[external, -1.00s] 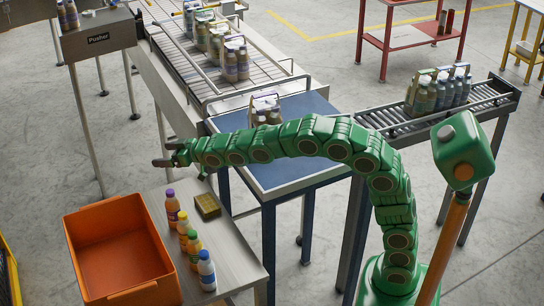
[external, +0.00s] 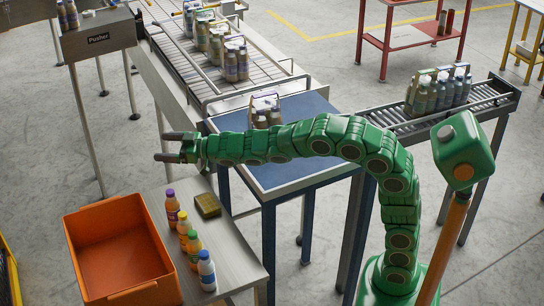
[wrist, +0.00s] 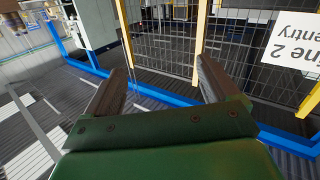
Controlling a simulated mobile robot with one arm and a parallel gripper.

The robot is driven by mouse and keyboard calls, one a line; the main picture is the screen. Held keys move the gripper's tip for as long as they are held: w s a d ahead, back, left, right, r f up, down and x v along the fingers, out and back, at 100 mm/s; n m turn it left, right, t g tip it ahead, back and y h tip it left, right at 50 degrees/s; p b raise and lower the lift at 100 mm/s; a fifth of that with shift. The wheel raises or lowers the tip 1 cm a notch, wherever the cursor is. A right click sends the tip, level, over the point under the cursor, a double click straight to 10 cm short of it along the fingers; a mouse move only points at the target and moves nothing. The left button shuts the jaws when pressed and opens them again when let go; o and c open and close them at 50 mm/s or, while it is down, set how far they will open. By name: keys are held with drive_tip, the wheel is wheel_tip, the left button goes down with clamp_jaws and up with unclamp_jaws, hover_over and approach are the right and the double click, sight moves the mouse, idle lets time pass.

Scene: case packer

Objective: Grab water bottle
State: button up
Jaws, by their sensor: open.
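Several small bottles stand upright in a row on the grey side table (external: 236,256) in the external view. My gripper (external: 163,147) is open and empty, pointing left in the air, above and beyond the table's far end. In the wrist view my gripper (wrist: 163,72) shows spread fingers and no bottle.
An empty-looking orange crate (external: 95,205) stands left of the bottles. A blue-topped table (external: 283,172) with a bottle pack lies under my arm. Conveyors with bottle packs run behind and right.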

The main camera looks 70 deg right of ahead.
drive_tip(key=s+a+n+g+y, duration=0.2)
drive_tip(key=s+a+n+y, duration=0.3)
drive_tip(key=s+a+y, duration=0.3)
drive_tip(key=n+g+y, duration=0.3)
drive_tip(key=g, duration=0.2)
hover_over(199, 270)
drive_tip(key=v, duration=0.6)
wheel_tip(199, 270, down, 5)
wheel_tip(199, 270, down, 25)
drive_tip(key=shift+g+y, duration=0.3)
drive_tip(key=shift+w+x, duration=0.2)
drive_tip(key=shift+x, duration=2.45)
drive_tip(key=shift+d+f, duration=0.1)
drive_tip(key=shift+d, duration=0.05)
drive_tip(key=c, duration=1.3)
drive_tip(key=shift+o, duration=0.2)
